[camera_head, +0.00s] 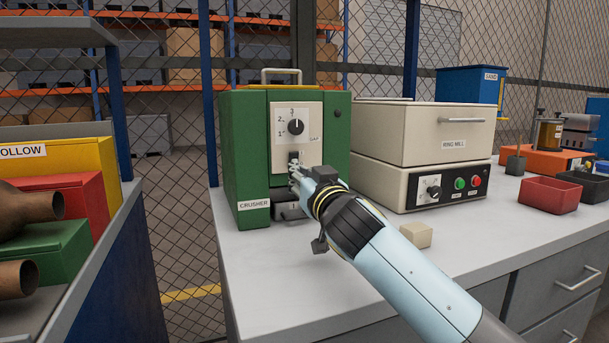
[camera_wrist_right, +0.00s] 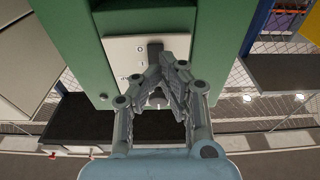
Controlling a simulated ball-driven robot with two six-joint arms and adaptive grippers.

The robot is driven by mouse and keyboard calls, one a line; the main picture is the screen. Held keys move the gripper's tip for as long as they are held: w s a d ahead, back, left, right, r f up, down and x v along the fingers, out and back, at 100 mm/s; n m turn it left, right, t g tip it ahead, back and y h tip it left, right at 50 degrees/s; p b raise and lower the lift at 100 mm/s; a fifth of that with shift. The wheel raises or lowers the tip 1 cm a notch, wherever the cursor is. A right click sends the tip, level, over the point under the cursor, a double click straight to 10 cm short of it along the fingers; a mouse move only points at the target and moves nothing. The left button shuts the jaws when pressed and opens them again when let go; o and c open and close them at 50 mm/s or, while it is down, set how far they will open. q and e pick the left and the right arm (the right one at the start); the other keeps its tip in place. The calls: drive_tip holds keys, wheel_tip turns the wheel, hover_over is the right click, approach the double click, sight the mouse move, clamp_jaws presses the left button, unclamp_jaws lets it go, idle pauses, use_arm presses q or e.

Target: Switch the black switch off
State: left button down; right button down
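The black switch (camera_head: 293,156) is on the white front panel of the green crusher (camera_head: 236,140), below the black knob (camera_head: 296,126). My right gripper (camera_head: 296,172) is right at the switch, just below it, and hides part of it. In the right wrist view the switch (camera_wrist_right: 155,47) shows dark just beyond the fingertips. The right fingers (camera_wrist_right: 164,62) converge and look shut, with nothing seen between the tips. I cannot tell whether they touch the switch. My left gripper is in neither view.
The cream ring mill (camera_head: 420,135) stands right of the crusher. A small beige block (camera_head: 416,235) lies on the grey worktop (camera_head: 260,290) beside my right arm. A red tray (camera_head: 549,195) is further right. Brown vessels (camera_head: 28,208) and coloured boxes stand at the left.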

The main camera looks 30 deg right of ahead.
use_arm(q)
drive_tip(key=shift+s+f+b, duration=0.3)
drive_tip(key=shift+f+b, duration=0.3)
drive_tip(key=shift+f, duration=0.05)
use_arm(e)
drive_tip(key=v, duration=1)
drive_tip(key=shift+f, duration=0.2)
